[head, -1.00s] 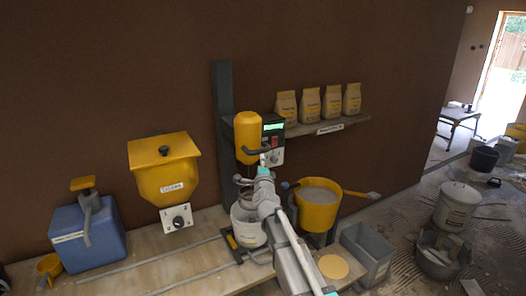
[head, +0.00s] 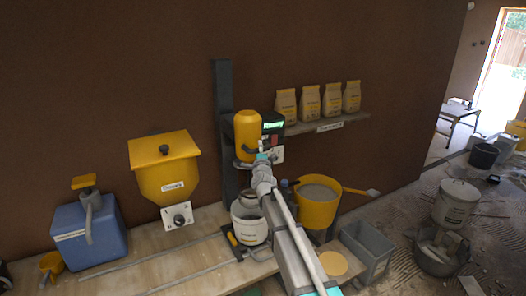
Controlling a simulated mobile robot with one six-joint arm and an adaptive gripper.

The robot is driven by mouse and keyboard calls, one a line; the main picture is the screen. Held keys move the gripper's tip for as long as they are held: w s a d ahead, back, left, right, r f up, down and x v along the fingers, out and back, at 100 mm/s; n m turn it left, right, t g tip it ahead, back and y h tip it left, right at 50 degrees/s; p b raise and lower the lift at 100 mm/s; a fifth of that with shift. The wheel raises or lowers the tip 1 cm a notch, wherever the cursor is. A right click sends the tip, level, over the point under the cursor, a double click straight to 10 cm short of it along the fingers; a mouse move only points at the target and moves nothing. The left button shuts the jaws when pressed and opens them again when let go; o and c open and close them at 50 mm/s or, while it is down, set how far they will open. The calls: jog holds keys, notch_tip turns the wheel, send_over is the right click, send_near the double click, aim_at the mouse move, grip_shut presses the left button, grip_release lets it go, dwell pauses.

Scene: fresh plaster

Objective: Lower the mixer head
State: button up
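The mixer head (head: 247,132) is a yellow cylinder on a dark upright column (head: 223,120). A control box (head: 272,128) with a lit green display is at its right. The head is raised above a white bucket (head: 247,226) on the bench. A dark handle (head: 246,151) curves across the lower front of the head. My gripper (head: 263,156) is at the right end of this handle, just below the control box. My wrist and arm hide part of the space between head and bucket. The fingers are too small to tell whether they hold the handle.
A yellow hopper (head: 165,172) and a blue container (head: 88,234) are to the left. A yellow tub of pale material (head: 317,208) and a grey crate (head: 366,250) are to the right. Paper bags (head: 310,103) stand on a shelf (head: 328,126). The bench front left is mostly clear.

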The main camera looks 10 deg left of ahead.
grip_shut()
jog(key=shift+d+f, duration=0.1)
jog(key=shift+d, duration=0.05)
jog(key=shift+f+b, duration=0.25)
jog(key=shift+b, duration=0.15)
notch_tip(320, 180, down, 18)
jog(key=b, duration=1.8)
jog(key=shift+a, duration=0.2)
jog(key=shift+s, duration=0.15)
